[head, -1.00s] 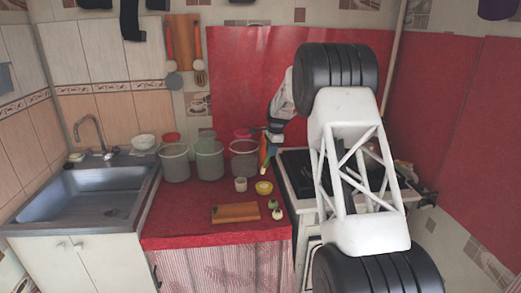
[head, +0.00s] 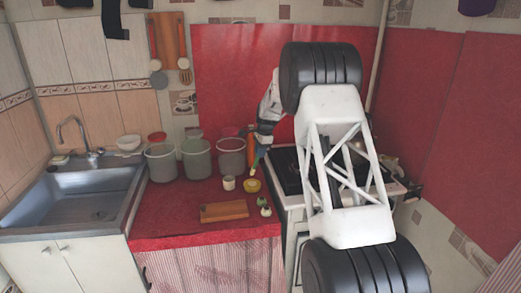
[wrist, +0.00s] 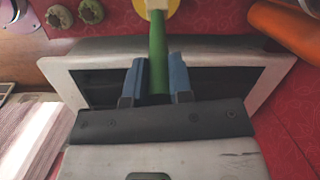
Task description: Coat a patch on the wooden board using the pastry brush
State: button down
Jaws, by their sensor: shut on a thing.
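The wooden board (head: 224,211) lies flat near the front edge of the red counter, with nothing on it. My gripper (head: 261,144) is above the back right of the counter, behind and to the right of the board. In the wrist view my gripper (wrist: 157,82) has its blue fingers shut on the green handle of the pastry brush (wrist: 157,50). The brush points down toward the yellow bowl (head: 251,186), whose edge shows at the top of the wrist view. I cannot tell whether the bristles touch the bowl.
A small cream cup (head: 229,183) stands left of the bowl. Several grey pots (head: 196,160) stand at the back. An orange object (wrist: 285,28) lies near the brush in the wrist view. The stove (head: 286,172) is at the right.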

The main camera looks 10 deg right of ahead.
jog(key=shift+f, duration=2.6)
dwell(0.6)
jog(key=shift+r, duration=0.1)
jog(key=shift+r, duration=3.45)
jog(key=shift+s, duration=0.1)
